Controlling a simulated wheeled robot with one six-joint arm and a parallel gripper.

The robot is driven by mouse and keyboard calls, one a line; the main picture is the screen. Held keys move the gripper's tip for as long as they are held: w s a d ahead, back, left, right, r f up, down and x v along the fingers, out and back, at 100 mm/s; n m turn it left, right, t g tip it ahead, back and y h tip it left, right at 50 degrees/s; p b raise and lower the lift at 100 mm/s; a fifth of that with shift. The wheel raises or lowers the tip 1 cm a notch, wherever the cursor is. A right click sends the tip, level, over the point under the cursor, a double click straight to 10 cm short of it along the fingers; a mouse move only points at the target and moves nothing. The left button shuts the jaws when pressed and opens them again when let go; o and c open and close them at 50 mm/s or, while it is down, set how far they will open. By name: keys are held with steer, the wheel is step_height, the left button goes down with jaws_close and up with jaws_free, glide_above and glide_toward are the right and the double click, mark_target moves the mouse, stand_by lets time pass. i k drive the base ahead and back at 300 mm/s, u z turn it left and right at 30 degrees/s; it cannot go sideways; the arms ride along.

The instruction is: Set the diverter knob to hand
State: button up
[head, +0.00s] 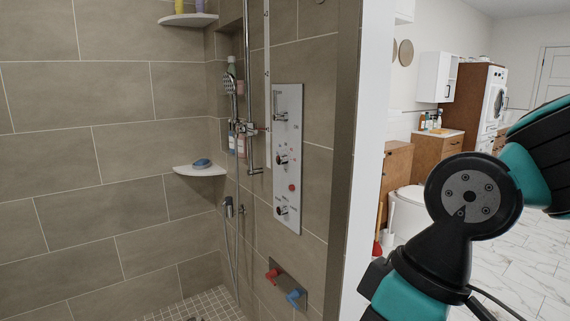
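A pale shower panel (289,139) is fixed upright on the tiled wall. It carries three chrome controls in a column. The upper control (281,117) has a small mark like "ON" beside it. The middle control (282,160) has red and blue dots around it. The lowest knob (281,210) has small dark labels around it, too small to read; it looks like the diverter, but its setting cannot be told. A hand shower (231,85) hangs on the rail to the left. My arm is at the right, apart from the panel; my gripper is not in view.
Red (272,275) and blue (294,296) handles stick out from a low wall plate (275,282). A corner shelf (200,170) holds blue soap. A white wall edge (367,150) stands between the shower and the room with the toilet (408,208).

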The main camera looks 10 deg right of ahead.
mark_target(283, 209)
steer(key=u, duration=0.45)
steer(key=k, duration=0.55)
steer(key=u, duration=1)
steer(key=i, duration=1.1)
steer(key=z, duration=0.9)
steer(key=i, duration=0.45)
steer(key=z, duration=0.4)
